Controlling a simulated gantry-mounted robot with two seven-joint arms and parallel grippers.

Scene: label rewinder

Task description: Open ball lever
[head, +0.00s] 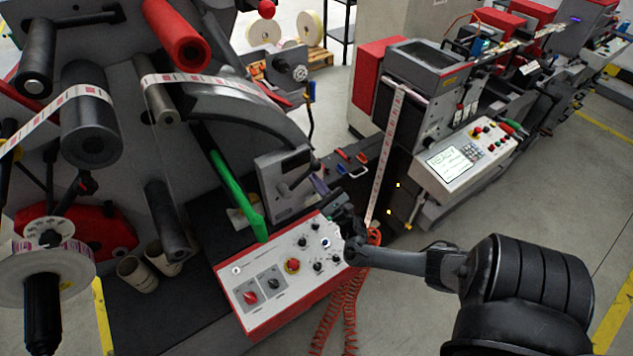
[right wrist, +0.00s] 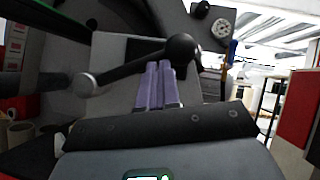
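The ball lever shows in the right wrist view as a black ball (right wrist: 184,49) on a dark arm that slants down-left to a grey round hub (right wrist: 85,85). In the head view the lever (head: 297,182) is small and dark, at the grey housing above the control panel. My right gripper (head: 320,187) reaches up-left toward it. In the right wrist view its two purple fingers (right wrist: 158,68) lie side by side, with nothing visible between them. Their tips are just below the lever arm, left of the ball; whether they touch it is unclear. My left gripper is out of view.
A white control panel (head: 290,268) with knobs and a red button lies below the gripper. A long green handle (head: 236,192) stands left of the lever. Coiled orange hoses (head: 342,305) hang beside the panel. A paper web (head: 388,155) runs down on the right.

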